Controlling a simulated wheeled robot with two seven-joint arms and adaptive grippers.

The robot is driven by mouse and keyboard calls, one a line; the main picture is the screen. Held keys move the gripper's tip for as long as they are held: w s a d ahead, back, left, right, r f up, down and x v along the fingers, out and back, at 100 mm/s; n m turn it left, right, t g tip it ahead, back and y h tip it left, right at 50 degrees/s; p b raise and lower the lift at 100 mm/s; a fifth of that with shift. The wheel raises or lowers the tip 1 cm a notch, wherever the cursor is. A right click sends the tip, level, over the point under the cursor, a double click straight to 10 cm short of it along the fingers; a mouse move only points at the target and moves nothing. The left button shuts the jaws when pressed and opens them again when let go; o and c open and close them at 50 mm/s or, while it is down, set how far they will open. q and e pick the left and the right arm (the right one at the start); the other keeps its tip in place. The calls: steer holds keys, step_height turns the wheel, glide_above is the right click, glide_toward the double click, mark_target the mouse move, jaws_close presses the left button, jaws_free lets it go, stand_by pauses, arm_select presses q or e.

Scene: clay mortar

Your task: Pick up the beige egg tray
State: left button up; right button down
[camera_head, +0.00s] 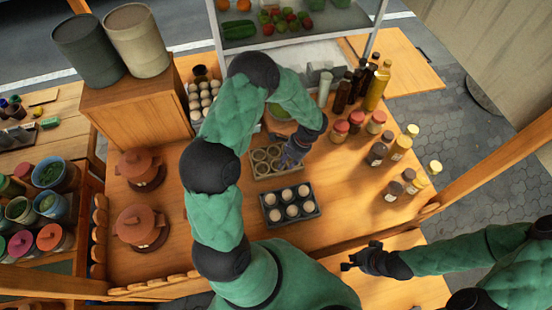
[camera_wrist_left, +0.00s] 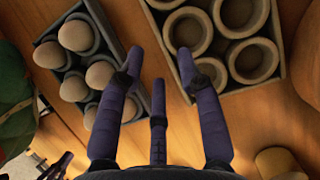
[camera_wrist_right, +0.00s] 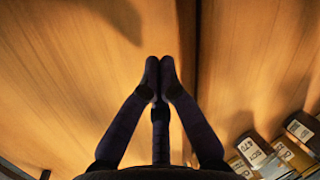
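No tray is plainly beige all over. A grey-brown tray of round beige cups (camera_head: 253,168) sits mid-table and shows in the left wrist view (camera_wrist_left: 284,70). In front of it is a dark grey tray of pale eggs (camera_head: 291,221), also in the left wrist view (camera_wrist_left: 115,35). A further egg holder (camera_head: 203,98) stands at the back, partly hidden by my left arm. My left gripper (camera_head: 289,154) is open and empty, at the cup tray's right side in the head view. My right gripper (camera_head: 347,264) is shut and empty near the table's front; its fingertips meet in the right wrist view (camera_wrist_right: 160,66).
Red-lidded jars (camera_head: 340,131) and several bottles (camera_head: 376,86) stand right of the trays. Two clay pots (camera_head: 140,226) are on the left. A wooden box (camera_head: 135,105) bears two large cylinders.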

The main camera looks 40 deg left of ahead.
mark_target(281, 172)
arm_select(q)
steer(key=shift+s+a+f, duration=0.1)
steer(key=shift+a+f, duration=0.15)
steer(key=shift+f, duration=0.45)
steer(key=x, duration=0.5)
steer(key=shift+w+d+f, duration=0.15)
steer(key=shift+w+d, duration=0.05)
steer(key=shift+d, duration=0.15)
jaws_close()
